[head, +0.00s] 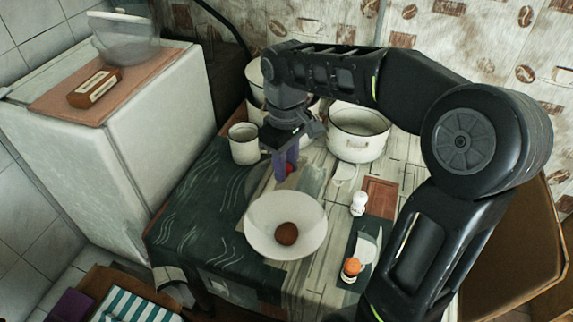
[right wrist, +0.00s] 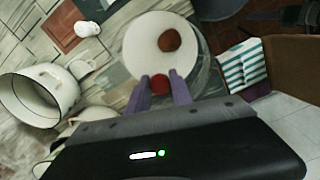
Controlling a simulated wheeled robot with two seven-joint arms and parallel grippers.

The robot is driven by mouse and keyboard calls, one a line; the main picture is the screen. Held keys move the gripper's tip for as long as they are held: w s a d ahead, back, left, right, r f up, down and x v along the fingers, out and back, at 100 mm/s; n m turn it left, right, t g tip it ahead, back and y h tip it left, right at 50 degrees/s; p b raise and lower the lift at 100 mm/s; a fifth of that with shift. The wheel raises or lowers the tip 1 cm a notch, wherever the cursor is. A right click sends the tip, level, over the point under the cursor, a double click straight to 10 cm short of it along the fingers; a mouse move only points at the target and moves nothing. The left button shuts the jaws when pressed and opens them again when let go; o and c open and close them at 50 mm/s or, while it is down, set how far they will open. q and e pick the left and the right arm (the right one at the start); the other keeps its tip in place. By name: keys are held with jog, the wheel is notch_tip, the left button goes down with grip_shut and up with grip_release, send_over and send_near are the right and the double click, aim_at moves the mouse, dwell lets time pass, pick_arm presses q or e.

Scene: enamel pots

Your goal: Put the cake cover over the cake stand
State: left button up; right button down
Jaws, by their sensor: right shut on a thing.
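The cake stand (head: 262,225) is a round white dish on the table, with a brown ball-shaped cake (head: 287,233) on it. It also shows in the right wrist view (right wrist: 146,45), just beyond my fingertips. My right gripper (head: 286,168) points down above the table behind the stand, its purple fingers shut on a small red knob (head: 291,168). The knob seems to belong to the see-through cake cover, whose glassy curve (right wrist: 208,88) shows faintly beside the stand in the right wrist view. Its full outline is hard to see. My left gripper is out of view.
White enamel pots (head: 358,134) and a mug (head: 244,145) stand at the back. A white shaker (head: 358,203) and an egg in a cup (head: 351,268) are right of the stand. A white cabinet (head: 140,150) at left bears a glass bowl (head: 124,42).

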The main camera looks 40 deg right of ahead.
jog(key=shift+f+b, duration=3.05)
jog(key=shift+f, duration=1.2)
jog(key=c, duration=1.1)
grip_release()
jog(key=shift+o, duration=0.3)
jog(key=o, duration=0.4)
jog(key=shift+o, duration=0.2)
